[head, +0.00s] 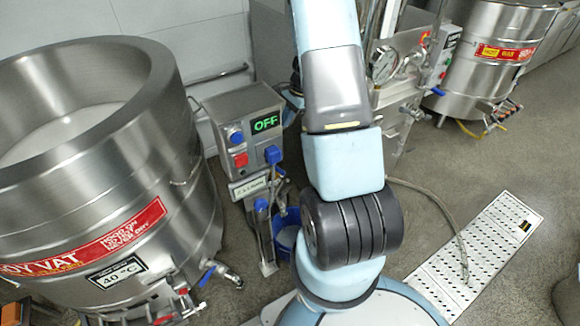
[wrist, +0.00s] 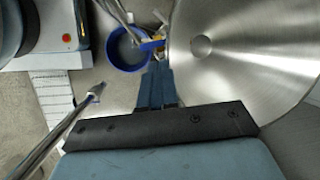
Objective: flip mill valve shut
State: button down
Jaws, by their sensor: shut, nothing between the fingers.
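In the wrist view, my gripper (wrist: 156,68) is shut and empty, its two blue fingers together. Just beyond the tips is a small blue lever (wrist: 152,45) with a yellow-orange part beside it, probably the mill valve handle; I cannot tell whether the fingers touch it. It sits over the rim of a blue bucket (wrist: 121,58). In the head view the mill stand carries a grey control box (head: 243,120) reading OFF, with blue handles (head: 273,155) below and beside it. My arm hides part of the mill, and my gripper is not visible there.
A large steel soy vat (head: 90,190) stands at the left, with a blue-handled valve (head: 207,275) low on its side. A perforated white floor plate (head: 470,262) lies at the right. In the wrist view a big round steel surface (wrist: 250,75) is close right of my fingers, and a steel rod (wrist: 60,128) lies left.

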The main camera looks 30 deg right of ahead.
aim_at(279, 170)
jog(key=s+d+f+m, duration=0.1)
jog(key=d+f+m, duration=0.1)
jog(key=f, duration=0.4)
jog(key=s+d+f+m, duration=0.2)
jog(key=f, duration=0.5)
jog(key=shift+m, duration=0.3)
jog(key=shift+f, duration=0.1)
jog(key=s+x, duration=0.1)
jog(key=x, duration=0.8)
jog(key=shift+w+a+f, duration=0.2)
jog(key=shift+w+f, duration=0.2)
jog(key=shift+w, duration=0.05)
jog(key=shift+d, duration=0.1)
